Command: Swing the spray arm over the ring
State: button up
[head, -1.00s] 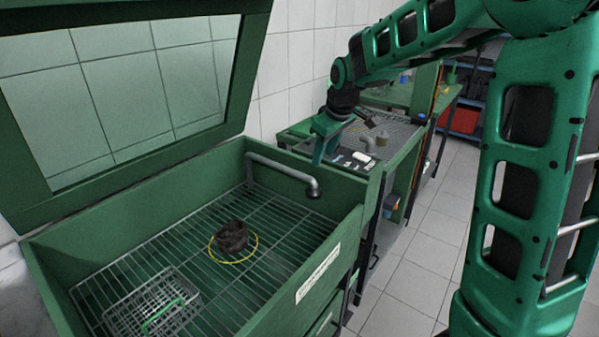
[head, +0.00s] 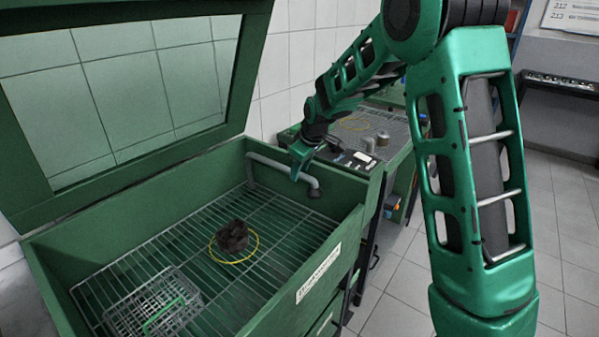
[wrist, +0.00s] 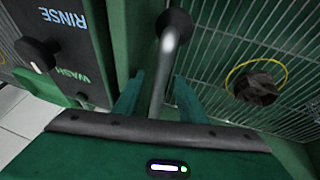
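The spray arm (head: 275,167) is a grey pipe along the back of the green wash tank, its dark nozzle (head: 314,192) pointing down at the tank's right side. The yellow ring (head: 257,250) lies on the tank's wire rack around a dark, dirty part (head: 232,236). My gripper (head: 297,172) is at the pipe, just behind the nozzle. In the wrist view my gripper (wrist: 158,95) is open, with its fingers on either side of the spray arm (wrist: 164,78); contact is unclear. The ring (wrist: 285,68) and dark part (wrist: 256,88) show right of it.
A wire basket (head: 150,305) with a green handle sits at the rack's front left. The tank's raised lid (head: 250,75) stands behind. A panel marked RINSE and WASH (wrist: 62,48) lies beside the gripper. The space above the rack is clear.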

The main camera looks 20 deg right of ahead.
jog(key=shift+w+f, duration=0.15)
jog(key=shift+f, duration=0.1)
